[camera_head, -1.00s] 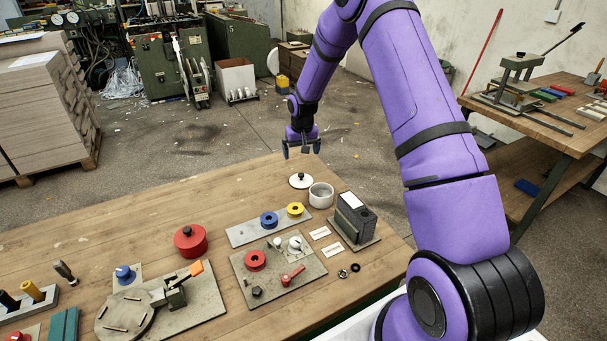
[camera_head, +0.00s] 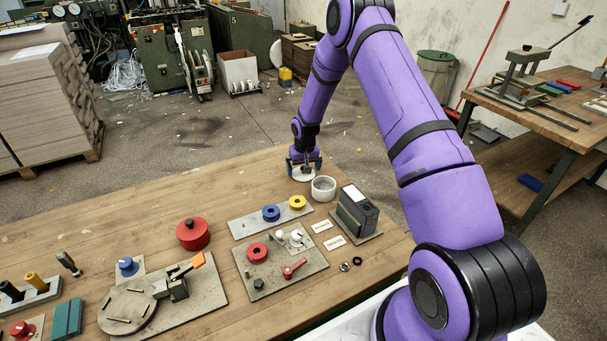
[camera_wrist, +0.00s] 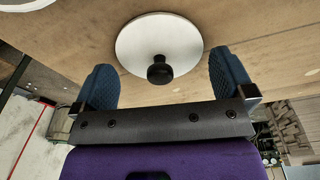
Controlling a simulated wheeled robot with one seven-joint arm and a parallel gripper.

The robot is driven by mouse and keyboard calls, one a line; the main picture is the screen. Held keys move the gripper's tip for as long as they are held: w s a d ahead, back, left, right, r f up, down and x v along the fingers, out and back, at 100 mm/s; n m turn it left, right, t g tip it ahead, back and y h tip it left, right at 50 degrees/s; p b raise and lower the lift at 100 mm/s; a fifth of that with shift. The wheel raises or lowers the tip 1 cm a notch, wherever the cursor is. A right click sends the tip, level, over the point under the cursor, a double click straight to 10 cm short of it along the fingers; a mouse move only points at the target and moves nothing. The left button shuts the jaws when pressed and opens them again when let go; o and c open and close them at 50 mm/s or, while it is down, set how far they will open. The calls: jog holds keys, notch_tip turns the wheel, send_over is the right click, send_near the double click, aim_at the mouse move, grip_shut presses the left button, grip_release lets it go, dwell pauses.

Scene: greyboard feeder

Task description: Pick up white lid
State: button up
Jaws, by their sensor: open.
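The white lid (camera_wrist: 150,42) is a flat white disc with a black knob (camera_wrist: 160,70). It lies on the wooden table. In the head view the white lid (camera_head: 302,174) shows only in part, behind and below my gripper. My gripper (camera_head: 304,165) is down close over the lid near the table's far edge. In the wrist view my gripper (camera_wrist: 160,82) is open, with one blue finger on each side of the knob. The fingers do not appear to touch the knob.
A white pot (camera_head: 323,189) stands close to the right of the lid. A plate with blue and yellow rings (camera_head: 243,228) lies nearer, and a grey box (camera_head: 358,208) stands to the right. A red pot (camera_head: 193,236) is to the left.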

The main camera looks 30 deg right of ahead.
jog(key=shift+w+f, duration=0.1)
jog(key=shift+f, duration=0.5)
jog(key=shift+c, duration=0.5)
jog(key=c, duration=0.5)
jog(key=shift+r, duration=0.15)
